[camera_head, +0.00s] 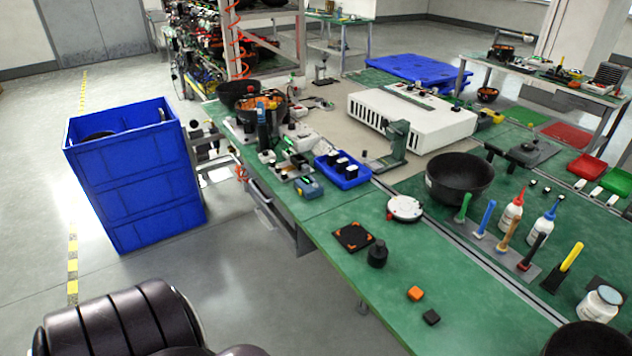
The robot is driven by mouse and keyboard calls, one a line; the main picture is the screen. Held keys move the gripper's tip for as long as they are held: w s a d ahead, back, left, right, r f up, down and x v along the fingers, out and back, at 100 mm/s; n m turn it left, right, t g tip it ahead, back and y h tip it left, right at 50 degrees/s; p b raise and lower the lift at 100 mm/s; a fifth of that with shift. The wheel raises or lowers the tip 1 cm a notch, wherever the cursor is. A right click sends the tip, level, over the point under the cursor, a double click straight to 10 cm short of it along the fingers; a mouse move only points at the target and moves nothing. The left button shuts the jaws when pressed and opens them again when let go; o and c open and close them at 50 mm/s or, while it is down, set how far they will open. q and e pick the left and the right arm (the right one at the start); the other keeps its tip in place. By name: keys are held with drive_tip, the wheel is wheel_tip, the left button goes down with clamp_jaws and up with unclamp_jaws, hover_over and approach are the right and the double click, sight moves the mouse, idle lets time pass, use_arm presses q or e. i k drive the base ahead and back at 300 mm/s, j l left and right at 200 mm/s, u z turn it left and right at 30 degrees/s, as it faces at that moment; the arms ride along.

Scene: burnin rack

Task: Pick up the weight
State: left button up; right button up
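A small black weight (377,254) with a knob-like top stands upright on the green table (340,270), near its front left edge. It is just right of a black square pad with orange corners (353,237) and is not on it. Nothing holds the weight. A dark ribbed part of my own arm shows at the bottom left, well away from the weight. Neither of my grippers can be made out in the head view.
An orange block (415,293) and a black block (432,317) lie in front of the weight. A white round device (404,208) and a black bowl (460,178) are behind it. Stacked blue crates (140,180) stand on the floor at left. Bare tabletop surrounds the weight's front.

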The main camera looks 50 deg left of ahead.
sight(378, 254)
drive_tip(key=u, duration=1)
drive_tip(key=k+l+z, duration=0.1)
drive_tip(key=z, duration=1.25)
drive_tip(key=u, duration=1.45)
drive_tip(key=k+l+z, duration=0.1)
drive_tip(key=l+z, duration=0.15)
drive_tip(key=k+l+z, duration=0.2)
drive_tip(key=l+z, duration=0.25)
drive_tip(key=l, duration=0.15)
